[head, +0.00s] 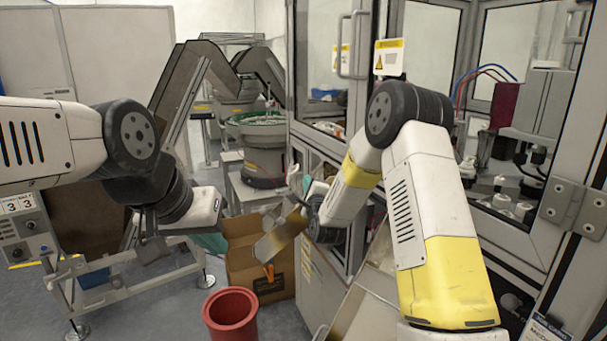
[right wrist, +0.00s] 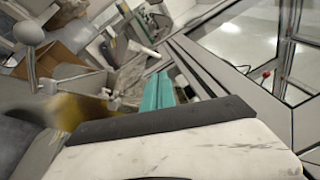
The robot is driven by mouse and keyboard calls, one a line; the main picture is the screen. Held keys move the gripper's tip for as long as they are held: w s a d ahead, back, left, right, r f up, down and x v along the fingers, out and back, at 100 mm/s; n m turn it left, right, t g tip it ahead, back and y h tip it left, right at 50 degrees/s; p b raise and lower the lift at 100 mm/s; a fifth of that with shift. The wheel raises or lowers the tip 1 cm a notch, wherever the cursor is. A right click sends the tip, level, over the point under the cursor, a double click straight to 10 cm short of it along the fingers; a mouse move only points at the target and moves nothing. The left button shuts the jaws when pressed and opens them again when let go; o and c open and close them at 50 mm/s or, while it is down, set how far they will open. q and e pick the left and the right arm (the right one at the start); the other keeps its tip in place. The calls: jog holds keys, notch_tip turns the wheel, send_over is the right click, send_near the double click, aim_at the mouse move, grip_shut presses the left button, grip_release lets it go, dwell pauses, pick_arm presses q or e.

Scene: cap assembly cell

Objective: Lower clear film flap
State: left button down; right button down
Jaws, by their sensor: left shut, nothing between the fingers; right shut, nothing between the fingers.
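I cannot pick out a clear film flap for certain in either view. The right gripper (head: 307,184) shows as a small teal tip beside the machine cabinet's lower front, partly hidden by my right wrist. In the right wrist view its teal fingers (right wrist: 158,88) lie close together, shut with nothing between them.
A cardboard box (head: 240,262) stands on the floor behind a red bin (head: 230,318). A green-rimmed bowl feeder (head: 262,127) stands behind. The glazed machine cabinet (head: 328,118) fills the right, with an upright handle (head: 352,45).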

aim_at(291, 175)
jog(key=w+a, duration=0.1)
jog(key=w, duration=0.6)
jog(key=shift+a+r, duration=0.15)
jog(key=shift+r, duration=0.15)
jog(key=shift+a+n, duration=0.3)
jog(key=shift+n, duration=0.3)
jog(key=a+n+g, duration=0.1)
jog(key=a+n, duration=0.1)
jog(key=n, duration=0.1)
jog(key=shift+w+f, duration=0.1)
jog(key=a+n, duration=0.1)
jog(key=n, duration=0.1)
jog(key=shift+a+f+n, duration=0.3)
jog(key=shift+a+f, duration=0.05)
jog(key=shift+a+f+n+g+h, duration=0.3)
jog(key=shift+a+f+n+g, duration=0.3)
jog(key=shift+n, duration=0.6)
notch_tip(291, 175, down, 6)
jog(key=a+n+g+h, duration=0.1)
jog(key=a+n+h, duration=0.1)
jog(key=n, duration=0.5)
jog(key=shift+n, duration=0.3)
jog(key=shift+w+a+f, duration=0.1)
